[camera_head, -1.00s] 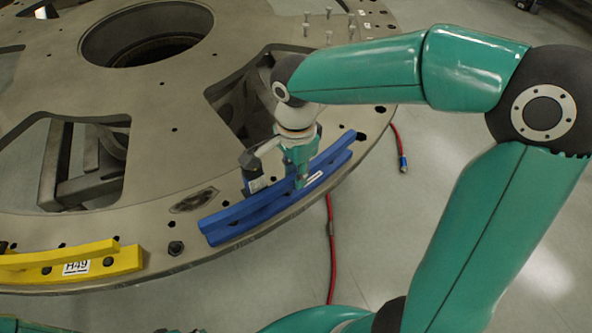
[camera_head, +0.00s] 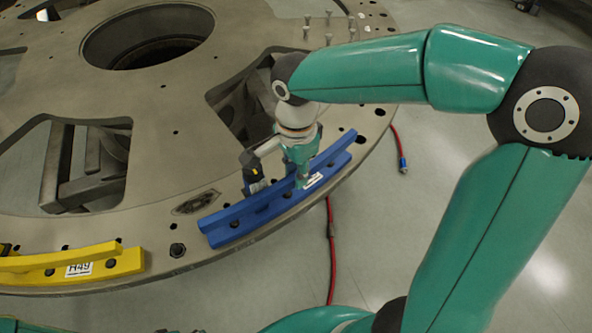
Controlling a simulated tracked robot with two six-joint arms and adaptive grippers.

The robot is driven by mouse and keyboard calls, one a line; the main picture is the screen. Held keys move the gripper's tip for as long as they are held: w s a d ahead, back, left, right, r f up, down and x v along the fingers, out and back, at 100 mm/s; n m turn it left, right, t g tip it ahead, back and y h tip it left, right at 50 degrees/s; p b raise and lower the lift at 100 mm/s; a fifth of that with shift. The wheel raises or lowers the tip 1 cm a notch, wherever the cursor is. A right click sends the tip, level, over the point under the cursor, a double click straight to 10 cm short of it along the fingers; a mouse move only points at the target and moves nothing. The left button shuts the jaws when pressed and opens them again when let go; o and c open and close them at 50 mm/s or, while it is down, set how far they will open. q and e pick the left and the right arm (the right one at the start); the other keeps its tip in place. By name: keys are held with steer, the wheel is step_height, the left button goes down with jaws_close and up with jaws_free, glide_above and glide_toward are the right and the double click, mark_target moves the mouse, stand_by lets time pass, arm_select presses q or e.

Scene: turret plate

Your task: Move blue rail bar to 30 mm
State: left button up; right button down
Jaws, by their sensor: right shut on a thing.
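The blue rail bar (camera_head: 225,213) is a long curved two-step bar near the rim of the grey turret plate (camera_head: 130,165). It has a white label on its front face, and dark bolt heads show along its lower step. My right gripper (camera_head: 281,178) comes down on the bar at about its middle and is shut on its upper part. The fingertips are partly hidden by the gripper body and the bar. My left gripper does not show.
A yellow bar (camera_head: 110,263) labelled H49 lies on the plate at the lower left. Several pins stand on the plate at the top. A red hose (camera_head: 331,260) lies on the floor beyond the rim.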

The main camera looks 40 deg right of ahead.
steer(key=shift+w+r+p, duration=0.1)
steer(key=shift+r+p, duration=0.45)
steer(key=shift+r, duration=0.35)
stand_by(0.4)
steer(key=c, duration=1.2)
jaws_free()
step_height(320, 180, up, 7)
steer(key=p, duration=0.5)
steer(key=shift+f, duration=0.1)
